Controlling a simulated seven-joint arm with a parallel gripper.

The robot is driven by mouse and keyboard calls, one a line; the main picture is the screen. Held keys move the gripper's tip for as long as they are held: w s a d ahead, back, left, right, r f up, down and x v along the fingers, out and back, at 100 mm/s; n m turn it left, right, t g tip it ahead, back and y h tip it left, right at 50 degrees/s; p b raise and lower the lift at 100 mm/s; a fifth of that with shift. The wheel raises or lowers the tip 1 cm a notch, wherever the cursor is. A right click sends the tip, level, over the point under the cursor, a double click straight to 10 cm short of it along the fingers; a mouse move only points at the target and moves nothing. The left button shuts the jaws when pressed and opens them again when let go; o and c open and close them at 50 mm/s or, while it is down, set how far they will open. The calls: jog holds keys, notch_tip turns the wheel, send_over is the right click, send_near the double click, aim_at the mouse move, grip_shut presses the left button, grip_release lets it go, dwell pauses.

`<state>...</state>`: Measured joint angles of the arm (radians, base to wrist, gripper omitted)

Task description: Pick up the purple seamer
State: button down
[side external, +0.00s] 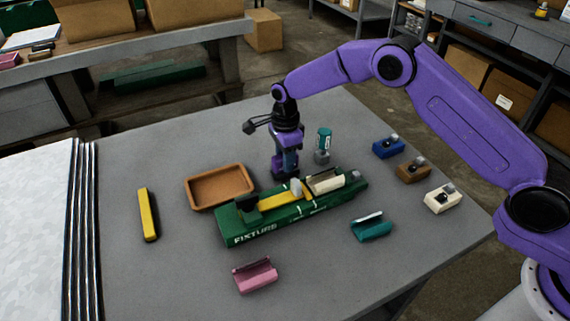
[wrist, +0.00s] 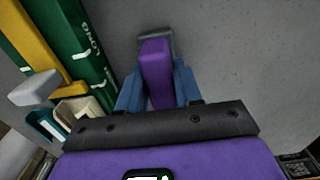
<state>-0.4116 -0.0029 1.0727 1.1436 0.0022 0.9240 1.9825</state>
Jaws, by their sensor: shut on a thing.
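The purple seamer (wrist: 156,72) is between the blue fingers of my gripper (wrist: 158,90) in the wrist view, with a grey end beyond the fingertips. My gripper is shut on it and points down. In the side view my gripper (side external: 288,160) is behind the green fixture, and the purple seamer (side external: 280,167) shows partly at the fingers. Its lower end is close to the tabletop; I cannot tell whether it touches.
The green fixture (side external: 250,235) holds a yellow strip and cream piece just in front. A brown tray (side external: 190,194) is left, a teal-topped tool (side external: 324,139) right. Blue (side external: 387,149), brown (side external: 411,171) and cream (side external: 441,202) blocks stand right. The front holds pink (side external: 255,279) and teal (side external: 376,232) pieces.

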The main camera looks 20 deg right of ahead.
jog(key=shift+r, duration=0.45)
notch_tip(320, 180, up, 2)
jog(key=shift+r, duration=0.1)
jog(key=s+d+r, duration=0.2)
jog(key=s+r, duration=0.3)
jog(key=s, duration=0.1)
jog(key=s+d+r, duration=0.3)
jog(key=s+r, duration=0.2)
jog(key=s, duration=0.1)
jog(key=shift+s+d, duration=0.35)
jog(key=shift+s, duration=0.05)
